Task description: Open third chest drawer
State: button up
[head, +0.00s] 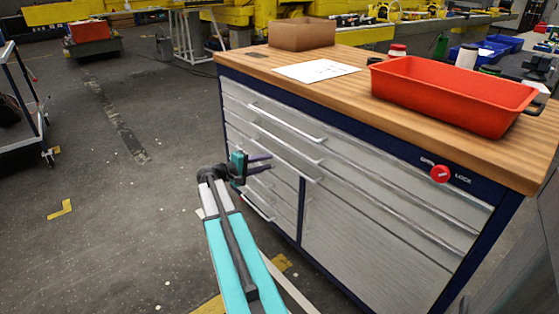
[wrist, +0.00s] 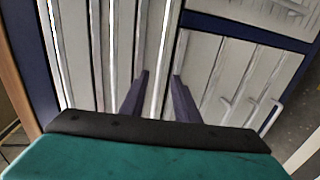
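The chest (head: 390,240) is a dark blue cabinet with grey drawer fronts and a wooden top. Long drawers with pale bar handles are stacked in its upper part, and smaller drawers sit at the lower left. The drawers in view look closed. My gripper (head: 271,161) is in front of the left part of the chest, at about the height of the lower long drawers. Its two dark fingers are apart and point at the front. In the wrist view, my gripper (wrist: 161,73) has a pale handle bar (wrist: 169,48) between its fingertips; contact cannot be told.
On the chest top are a red tray (head: 450,95), a cardboard box (head: 301,34) and a white sheet (head: 316,70). A red lock knob (head: 440,174) is on the right front. The floor to the left is clear up to a trolley (head: 25,110).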

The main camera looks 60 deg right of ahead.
aim_at(278, 159)
jog(key=shift+x, duration=3.75)
